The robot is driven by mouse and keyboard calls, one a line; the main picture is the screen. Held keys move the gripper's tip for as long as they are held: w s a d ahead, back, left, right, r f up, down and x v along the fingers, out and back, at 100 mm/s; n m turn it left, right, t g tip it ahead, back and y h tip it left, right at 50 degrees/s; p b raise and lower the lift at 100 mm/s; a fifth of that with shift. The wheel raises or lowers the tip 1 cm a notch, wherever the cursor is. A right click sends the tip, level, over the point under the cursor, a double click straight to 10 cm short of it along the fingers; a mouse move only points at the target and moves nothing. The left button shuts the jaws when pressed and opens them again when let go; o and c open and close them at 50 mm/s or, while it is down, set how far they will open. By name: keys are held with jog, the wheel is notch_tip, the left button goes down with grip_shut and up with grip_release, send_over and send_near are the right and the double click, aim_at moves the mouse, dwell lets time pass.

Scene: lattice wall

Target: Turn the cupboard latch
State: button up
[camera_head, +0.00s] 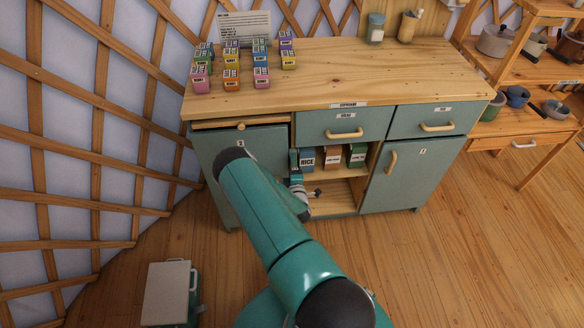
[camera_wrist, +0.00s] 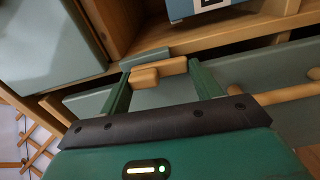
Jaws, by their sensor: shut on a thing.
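The cupboard latch (camera_wrist: 158,72) is a short light-wood piece at the front of the cupboard in the wrist view. My gripper (camera_wrist: 160,82) has its two green fingers on either side of this piece, shut on it. The latch looks roughly crosswise between the fingers. In the head view, my arm covers the latch and most of my gripper. The cupboard (camera_head: 417,172) is grey-green with a wooden top. Its left door, marked with a label, looks closed and is partly behind my arm.
Several small coloured boxes (camera_head: 232,72) stand on the cupboard top. Larger boxes (camera_head: 333,157) stand in the open middle compartment. A grey case (camera_head: 166,292) is on the floor at left. A shelf with pots (camera_head: 495,40) stands at right. The front right floor is clear.

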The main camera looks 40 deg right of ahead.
jog(key=shift+s+d+n, duration=0.1)
jog(key=shift+n, duration=0.3)
jog(key=o, duration=1)
jog(key=v, duration=1.3)
jog(key=shift+s+a, duration=0.25)
jog(key=shift+a, duration=0.1)
